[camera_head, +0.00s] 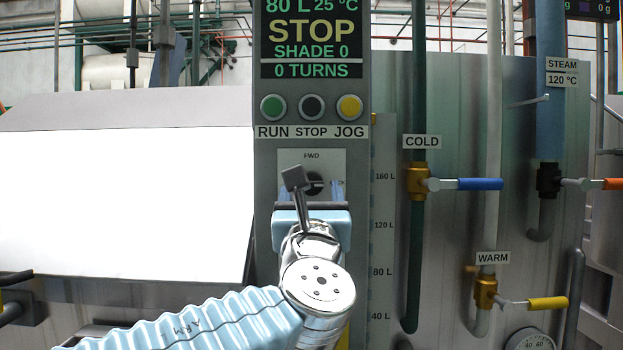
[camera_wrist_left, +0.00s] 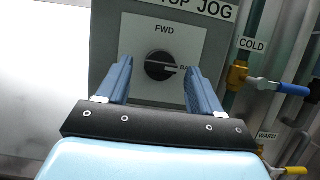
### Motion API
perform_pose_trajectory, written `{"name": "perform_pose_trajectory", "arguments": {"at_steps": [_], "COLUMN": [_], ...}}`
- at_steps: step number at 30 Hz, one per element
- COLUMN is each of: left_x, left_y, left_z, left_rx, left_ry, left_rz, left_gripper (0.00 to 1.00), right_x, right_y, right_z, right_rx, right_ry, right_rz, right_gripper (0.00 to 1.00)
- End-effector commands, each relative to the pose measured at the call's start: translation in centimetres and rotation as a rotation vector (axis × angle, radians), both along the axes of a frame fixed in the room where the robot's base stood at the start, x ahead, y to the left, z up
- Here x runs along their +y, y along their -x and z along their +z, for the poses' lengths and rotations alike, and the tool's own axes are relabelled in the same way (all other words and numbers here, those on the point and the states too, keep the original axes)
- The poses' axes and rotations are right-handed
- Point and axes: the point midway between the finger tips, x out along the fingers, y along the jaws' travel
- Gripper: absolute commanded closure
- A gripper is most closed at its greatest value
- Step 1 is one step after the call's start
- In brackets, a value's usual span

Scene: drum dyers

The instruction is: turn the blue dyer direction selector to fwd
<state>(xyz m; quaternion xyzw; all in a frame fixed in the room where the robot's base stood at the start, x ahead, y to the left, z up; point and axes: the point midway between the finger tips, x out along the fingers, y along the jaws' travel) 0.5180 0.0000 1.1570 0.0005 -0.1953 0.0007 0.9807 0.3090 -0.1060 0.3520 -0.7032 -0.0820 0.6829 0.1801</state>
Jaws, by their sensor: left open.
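The direction selector (camera_wrist_left: 158,66) is a round black knob on a white plate (camera_wrist_left: 138,42) marked FWD above it. Its light mark lies roughly level and points right, toward a partly hidden label that begins "BA". In the head view the selector (camera_head: 317,184) is partly covered by my left wrist parts. My left gripper (camera_head: 310,190) is in front of the plate. In the wrist view its blue fingers (camera_wrist_left: 158,85) are open, one on each side of the knob, with nothing held. I cannot tell how far the fingertips are from the plate. My right gripper is not in view.
Above the plate are the green RUN (camera_head: 273,107), black STOP (camera_head: 311,107) and yellow JOG (camera_head: 349,107) buttons. The display (camera_head: 311,40) reads STOP and 0 TURNS. The blue-handled COLD valve (camera_head: 480,184) and yellow-handled WARM valve (camera_head: 547,303) stick out to the right.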

Motion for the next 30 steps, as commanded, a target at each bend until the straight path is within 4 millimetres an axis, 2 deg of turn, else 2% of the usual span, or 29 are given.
{"name": "perform_pose_trajectory", "arguments": {"at_steps": [6, 15, 25, 30], "left_x": [0.0, 0.0, 0.0, 0.0], "left_y": [-1.9, -2.0, -2.0, -2.0], "left_z": [0.8, 0.8, 0.8, 0.7], "left_rx": [0.0, 0.0, 0.001, 0.001], "left_ry": [0.001, 0.001, 0.001, 0.009], "left_rz": [0.0, -0.001, -0.001, -0.002], "left_gripper": [0.34, 0.36, 0.85, 0.85], "right_x": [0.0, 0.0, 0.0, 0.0], "right_y": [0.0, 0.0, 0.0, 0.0], "right_z": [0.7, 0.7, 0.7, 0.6], "right_rx": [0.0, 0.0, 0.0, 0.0], "right_ry": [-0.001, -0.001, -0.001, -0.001], "right_rz": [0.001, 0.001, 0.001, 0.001], "right_gripper": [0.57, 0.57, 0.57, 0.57]}}
